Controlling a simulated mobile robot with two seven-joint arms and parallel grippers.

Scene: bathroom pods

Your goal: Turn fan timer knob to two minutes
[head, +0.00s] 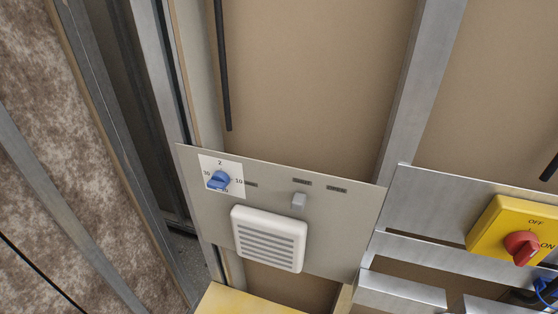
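The fan timer knob (218,180) is a small blue knob on a white square dial plate (235,170) at the upper left of a grey panel (335,215). The dial shows "2" at the top and "10" at the right; the left mark looks like "30", and the bottom mark is partly covered by the knob. The knob's grip lies roughly sideways across the dial, not toward the "2"; which end is its pointer I cannot tell. Neither of my grippers is in view.
A yellow box with a red rotary switch (522,247) is at the far right. A metal stud (420,85) rises behind the panel. A black conduit (223,65) hangs above.

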